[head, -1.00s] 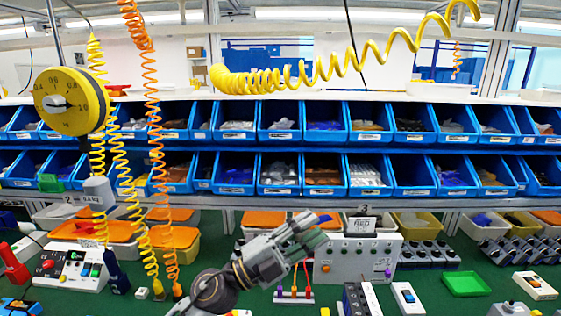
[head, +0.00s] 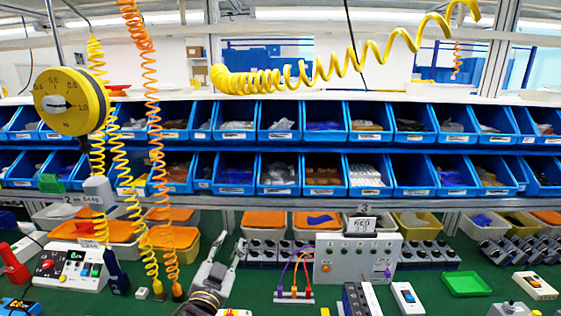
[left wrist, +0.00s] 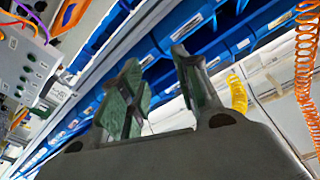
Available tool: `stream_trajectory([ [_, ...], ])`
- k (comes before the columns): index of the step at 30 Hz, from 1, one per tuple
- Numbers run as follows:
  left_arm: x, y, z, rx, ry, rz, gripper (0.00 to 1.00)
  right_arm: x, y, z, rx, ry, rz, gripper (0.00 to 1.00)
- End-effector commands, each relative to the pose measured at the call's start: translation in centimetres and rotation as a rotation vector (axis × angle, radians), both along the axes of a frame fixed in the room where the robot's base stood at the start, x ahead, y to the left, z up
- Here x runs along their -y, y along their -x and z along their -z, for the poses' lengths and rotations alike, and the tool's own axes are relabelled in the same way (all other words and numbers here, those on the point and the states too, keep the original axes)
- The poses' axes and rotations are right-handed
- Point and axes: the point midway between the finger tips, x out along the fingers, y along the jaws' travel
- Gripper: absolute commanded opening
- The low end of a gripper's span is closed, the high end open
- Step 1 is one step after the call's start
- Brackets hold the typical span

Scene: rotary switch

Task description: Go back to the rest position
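My left gripper (head: 226,240) is above the green bench, left of the light grey switch panel (head: 345,270). Its fingers are apart with nothing between them, pointing up and away from me. The left wrist view also shows the open fingers (left wrist: 160,85) and empty space between them. The panel has several small buttons and a purple knob at its lower right; part of it also shows at the left edge of the left wrist view (left wrist: 28,70). My right gripper is in neither view.
Two rows of blue bins (head: 323,176) run along the back. Dark knob units (head: 428,256) stand beside the panel, and a small stand with coloured cables (head: 294,296) is in front of it. Coiled yellow and orange hoses (head: 157,150) hang at the left. A green tray (head: 466,284) lies right.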

Motion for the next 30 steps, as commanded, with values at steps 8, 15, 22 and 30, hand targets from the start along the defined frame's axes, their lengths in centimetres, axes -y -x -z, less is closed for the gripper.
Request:
stream_trajectory([
  [8,-4.2,2.5,7.9,-0.313,0.070,-0.133,0.32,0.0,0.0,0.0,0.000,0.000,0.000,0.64],
  [15,-6.7,6.7,14.5,-0.597,0.111,-0.210,0.32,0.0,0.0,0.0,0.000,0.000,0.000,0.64],
  [22,-8.0,12.4,20.1,-0.876,0.138,-0.252,0.32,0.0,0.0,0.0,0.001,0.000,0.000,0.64],
  [30,-8.6,18.5,24.0,-1.131,0.154,-0.260,0.32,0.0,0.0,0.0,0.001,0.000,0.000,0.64],
])
